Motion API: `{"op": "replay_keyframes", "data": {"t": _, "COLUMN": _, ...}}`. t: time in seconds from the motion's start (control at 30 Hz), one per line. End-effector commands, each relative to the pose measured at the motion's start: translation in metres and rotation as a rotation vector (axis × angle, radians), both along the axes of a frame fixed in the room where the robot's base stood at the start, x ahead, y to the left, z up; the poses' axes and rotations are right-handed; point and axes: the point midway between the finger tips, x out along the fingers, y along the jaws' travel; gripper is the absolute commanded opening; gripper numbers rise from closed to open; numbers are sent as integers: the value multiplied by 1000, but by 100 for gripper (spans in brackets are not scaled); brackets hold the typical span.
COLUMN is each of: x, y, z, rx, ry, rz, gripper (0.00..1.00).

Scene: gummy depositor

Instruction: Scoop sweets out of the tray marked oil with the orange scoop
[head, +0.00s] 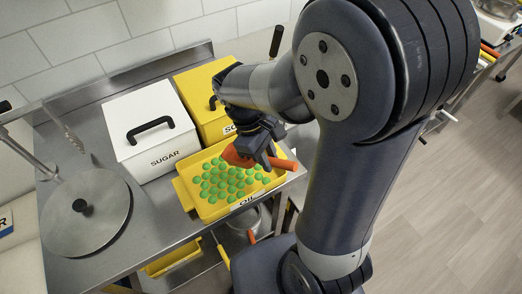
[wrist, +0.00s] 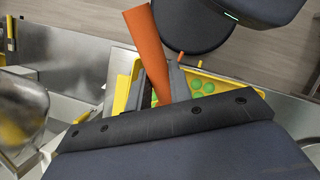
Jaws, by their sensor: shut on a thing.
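The yellow tray (head: 186,194) marked "oil" sits at the front edge of the steel counter. Many round green sweets (head: 222,184) lie spread over its floor. My gripper (head: 262,154) is above the tray's right side, shut on the orange scoop (head: 283,164). The scoop's handle sticks out to the right and its head (head: 234,155) hangs over the back part of the tray. In the wrist view the orange handle (wrist: 146,50) passes between the fingers (wrist: 162,90). A few green sweets (wrist: 203,84) show beside them. I cannot tell whether the scoop holds sweets.
A white box marked sugar (head: 150,130) and a yellow box (head: 205,98) stand behind the tray. A round steel lid (head: 87,213) lies at left. A steel pot (head: 243,219) and yellow bins (head: 172,260) are below the counter.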

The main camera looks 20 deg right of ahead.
Motion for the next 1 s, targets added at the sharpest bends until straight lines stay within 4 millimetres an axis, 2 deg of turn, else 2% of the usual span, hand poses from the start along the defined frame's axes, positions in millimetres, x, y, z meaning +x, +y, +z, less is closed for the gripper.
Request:
{"op": "replay_keyframes", "data": {"t": 0.7, "x": 0, "y": 0, "z": -69, "rx": 0, "ry": 0, "rz": 0, "gripper": 0}}
{"op": "replay_keyframes", "data": {"t": 1.0, "x": 0, "y": 0, "z": -84, "rx": 0, "ry": -1, "rz": -1, "gripper": 0}}
